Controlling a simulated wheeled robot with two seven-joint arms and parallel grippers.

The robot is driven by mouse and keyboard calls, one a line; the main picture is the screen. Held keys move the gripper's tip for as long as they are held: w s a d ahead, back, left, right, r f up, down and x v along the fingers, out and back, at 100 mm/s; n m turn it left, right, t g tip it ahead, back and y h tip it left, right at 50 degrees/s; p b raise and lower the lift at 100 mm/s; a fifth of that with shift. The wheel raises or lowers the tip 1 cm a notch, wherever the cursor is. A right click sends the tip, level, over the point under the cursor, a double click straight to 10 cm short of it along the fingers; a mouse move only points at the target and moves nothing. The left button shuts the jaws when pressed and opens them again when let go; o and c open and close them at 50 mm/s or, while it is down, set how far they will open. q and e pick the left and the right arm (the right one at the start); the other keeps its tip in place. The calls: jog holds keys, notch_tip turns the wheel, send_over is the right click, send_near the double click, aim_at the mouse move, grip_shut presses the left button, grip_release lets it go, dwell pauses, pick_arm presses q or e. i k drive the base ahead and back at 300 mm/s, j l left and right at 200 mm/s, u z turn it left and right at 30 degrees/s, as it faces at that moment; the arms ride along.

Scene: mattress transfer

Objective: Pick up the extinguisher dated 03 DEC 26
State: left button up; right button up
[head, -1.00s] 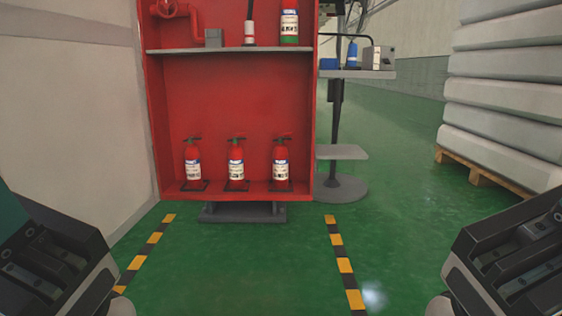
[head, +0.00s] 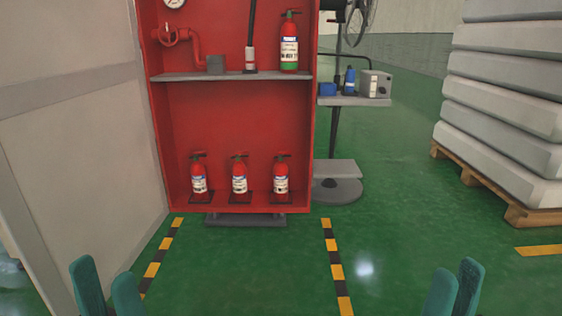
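Three small red fire extinguishers stand upright in a row on the floor of the red cabinet (head: 232,125): left (head: 199,178), middle (head: 239,178) and right (head: 281,178). Each has a white and blue label, too small to read. A larger extinguisher (head: 289,45) with a green band stands on the upper shelf; its label is not clearly legible. My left gripper (head: 108,288) shows at the bottom left, its two teal fingers apart and empty. My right gripper (head: 455,290) shows at the bottom right, its two teal fingers apart and empty. Both are well short of the cabinet.
Mattresses (head: 505,90) are stacked on a wooden pallet (head: 520,213) at right. Green floor between striped lines is clear.

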aim_at(280, 170)
jog(key=i+j, duration=0.3)
jog(key=i, duration=0.25)
jog(key=i+j, duration=0.25)
jog(key=i, duration=0.3)
jog(key=i+j, duration=0.3)
jog(key=i, duration=0.25)
jog(key=i+j, duration=0.3)
jog(key=i, duration=0.2)
jog(key=l+z, duration=0.05)
